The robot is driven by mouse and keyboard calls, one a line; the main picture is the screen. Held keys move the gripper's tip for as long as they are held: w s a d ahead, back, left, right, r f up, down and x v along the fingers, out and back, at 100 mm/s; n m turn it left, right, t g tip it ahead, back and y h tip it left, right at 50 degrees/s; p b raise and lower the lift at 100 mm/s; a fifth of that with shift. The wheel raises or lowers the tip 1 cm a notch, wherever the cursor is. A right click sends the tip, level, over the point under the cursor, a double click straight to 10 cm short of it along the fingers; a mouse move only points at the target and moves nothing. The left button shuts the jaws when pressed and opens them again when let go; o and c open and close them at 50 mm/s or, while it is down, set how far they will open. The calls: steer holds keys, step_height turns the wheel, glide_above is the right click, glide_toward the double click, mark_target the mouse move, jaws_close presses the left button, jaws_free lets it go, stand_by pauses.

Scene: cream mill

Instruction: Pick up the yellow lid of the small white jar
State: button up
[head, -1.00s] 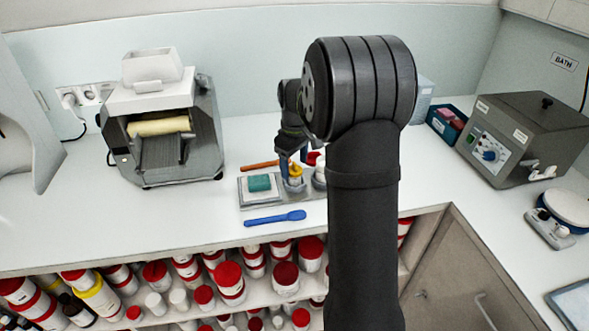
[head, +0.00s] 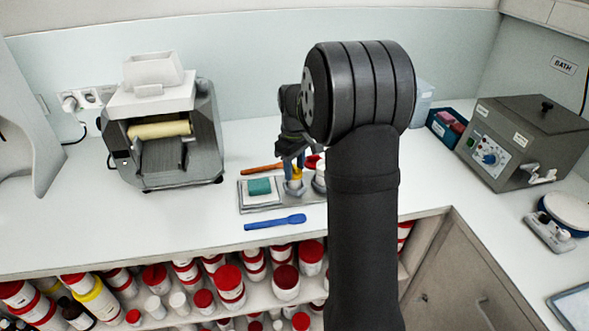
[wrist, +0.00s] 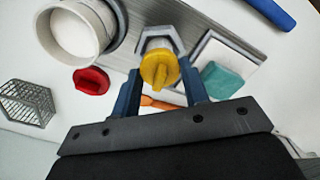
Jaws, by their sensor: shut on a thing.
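The yellow lid (wrist: 158,69) has a raised grip bar and sits between my two blue fingertips in the wrist view. My gripper (head: 294,166) is shut on it, pointing down. The small white jar (wrist: 157,43) shows just beyond the lid, standing in a grey hexagonal holder (wrist: 172,34). I cannot tell whether lid and jar are apart. In the head view the yellow lid (head: 298,172) is small and partly hidden by the fingers, and my arm covers the area to its right.
A teal block (wrist: 222,82) on a white plate is beside the holder. A larger white pot (wrist: 78,30) and a red lid (wrist: 91,80) are on the other side. A blue spatula (head: 275,222) lies in front, an orange stick (head: 262,168) behind. A roller mill (head: 165,130) stands at left.

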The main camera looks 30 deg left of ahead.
mark_target(294, 166)
steer(key=shift+r, duration=0.45)
step_height(294, 166, up, 3)
steer(key=shift+f, duration=0.15)
steer(key=w+d+r, duration=0.2)
steer(key=d+r, duration=0.7)
steer(key=d, duration=0.2)
steer(key=shift+w+d, duration=0.15)
steer(key=shift+d, duration=0.05)
steer(key=shift+r, duration=0.1)
step_height(294, 166, up, 3)
steer(key=shift+f, duration=0.1)
stand_by(0.3)
